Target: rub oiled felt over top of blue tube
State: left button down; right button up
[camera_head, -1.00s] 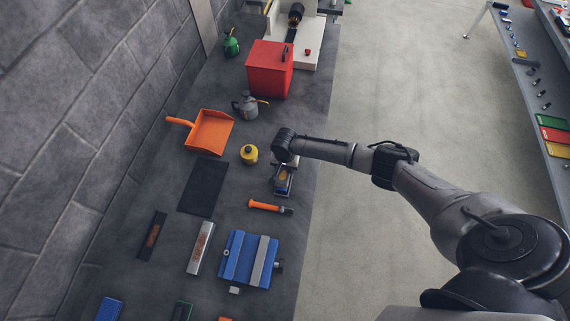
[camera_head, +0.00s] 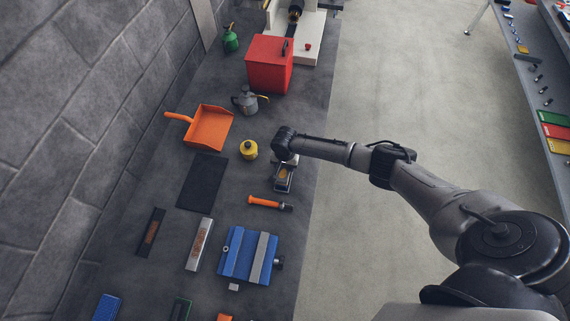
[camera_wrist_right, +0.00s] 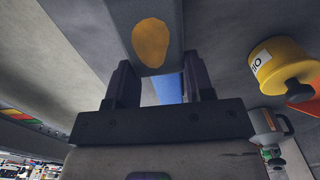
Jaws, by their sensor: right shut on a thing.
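My right gripper (camera_head: 286,163) points down over the bench at the end of the right arm. In the right wrist view its two fingers (camera_wrist_right: 160,82) are shut on a grey block with an amber, oily-looking patch, which I take as the oiled felt (camera_wrist_right: 151,42). The amber patch also shows small in the head view (camera_head: 283,175). A bit of blue (camera_wrist_right: 168,88) shows below the block between the fingers; it may be the blue tube, but most of it is hidden. I cannot tell whether felt and tube touch. My left gripper is not in view.
A yellow oil pot (camera_head: 249,150) stands close left of the gripper. An orange-handled tool (camera_head: 264,202) and a blue vise (camera_head: 239,258) lie nearer. An orange dustpan (camera_head: 210,126), oil can (camera_head: 244,103) and red box (camera_head: 264,65) stand farther back. A dark mat (camera_head: 202,183) lies left.

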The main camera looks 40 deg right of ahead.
jog(key=shift+f, duration=0.6)
jog(key=shift+w+d+b, duration=0.1)
jog(key=shift+b, duration=0.25)
jog(key=shift+w+d+f+b, duration=0.15)
jog(key=shift+w+d+b, duration=0.45)
jog(key=shift+d, duration=0.35)
jog(key=shift+w+d+b, duration=0.55)
jog(key=shift+w+d, duration=0.05)
jog(key=shift+d, duration=0.3)
jog(key=shift+w+d+b, duration=0.5)
jog(key=shift+w+d, duration=0.1)
jog(key=shift+d, duration=0.3)
jog(key=shift+w+d+b, duration=0.4)
jog(key=shift+d+b, duration=0.05)
jog(key=shift+d, duration=0.15)
jog(key=shift+w+d, duration=0.25)
jog(key=shift+d, duration=0.15)
